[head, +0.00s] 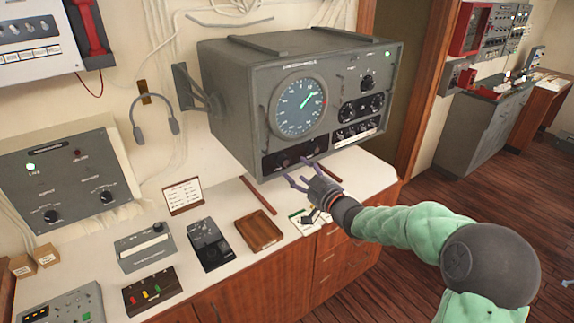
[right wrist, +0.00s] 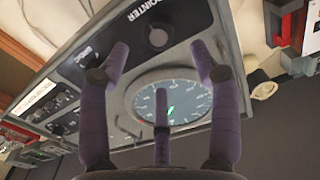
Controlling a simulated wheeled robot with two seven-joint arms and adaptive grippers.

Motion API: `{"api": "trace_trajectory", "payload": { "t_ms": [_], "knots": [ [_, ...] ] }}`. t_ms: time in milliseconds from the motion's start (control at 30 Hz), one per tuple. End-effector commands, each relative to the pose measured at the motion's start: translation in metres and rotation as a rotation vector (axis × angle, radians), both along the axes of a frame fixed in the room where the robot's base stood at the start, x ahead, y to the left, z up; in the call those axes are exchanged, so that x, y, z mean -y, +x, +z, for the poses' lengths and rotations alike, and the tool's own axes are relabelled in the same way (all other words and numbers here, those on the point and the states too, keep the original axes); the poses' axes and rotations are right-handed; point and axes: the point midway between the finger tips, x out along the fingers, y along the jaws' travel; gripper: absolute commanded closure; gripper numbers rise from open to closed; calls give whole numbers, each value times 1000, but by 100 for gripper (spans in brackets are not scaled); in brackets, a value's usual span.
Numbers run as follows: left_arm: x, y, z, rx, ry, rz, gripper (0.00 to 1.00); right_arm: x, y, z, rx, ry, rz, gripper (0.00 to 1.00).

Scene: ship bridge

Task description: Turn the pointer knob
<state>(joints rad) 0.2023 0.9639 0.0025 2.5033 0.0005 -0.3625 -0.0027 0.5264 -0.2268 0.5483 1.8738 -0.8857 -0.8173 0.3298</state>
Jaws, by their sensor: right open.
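The grey console (head: 228,85) with a round lit dial (head: 300,105) is mounted above the worktop. The pointer knob (right wrist: 158,36) is a dark round knob under a "POINTER" label on the black strip by the dial, near the top of the right wrist view. In the head view this strip (head: 296,155) is shadowed and the knob is hard to make out. My right gripper (head: 313,176) is open and empty just below the console's lower front. Its purple fingers (right wrist: 160,65) are spread, with the knob beyond them, apparently untouched. My left gripper is not in view.
More knobs (head: 367,82) sit on the console's right side. A wooden tray (head: 258,230), a black device (head: 208,245) and a grey box (head: 145,248) stand on the white worktop below. A headset (head: 157,120) hangs on the wall at left. Open floor lies to the right.

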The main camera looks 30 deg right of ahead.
Motion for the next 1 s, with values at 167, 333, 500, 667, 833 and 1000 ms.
{"api": "trace_trajectory", "payload": {
  "t_ms": [167, 333, 500, 667, 833, 1000],
  "knots": [
    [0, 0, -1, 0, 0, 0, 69, -4, 32, -1, -1, 0, 3, 37],
    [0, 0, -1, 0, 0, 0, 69, -5, 52, 0, 0, 0, 2, 37],
    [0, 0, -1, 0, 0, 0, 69, -5, 62, -1, -2, 1, 0, 37],
    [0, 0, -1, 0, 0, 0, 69, -5, 63, 0, -1, 1, -1, 37],
    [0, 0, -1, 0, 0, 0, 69, -5, 63, 0, -1, 1, -1, 48],
    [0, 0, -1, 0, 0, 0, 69, -5, 63, 0, 0, 0, 0, 92]
  ]
}}
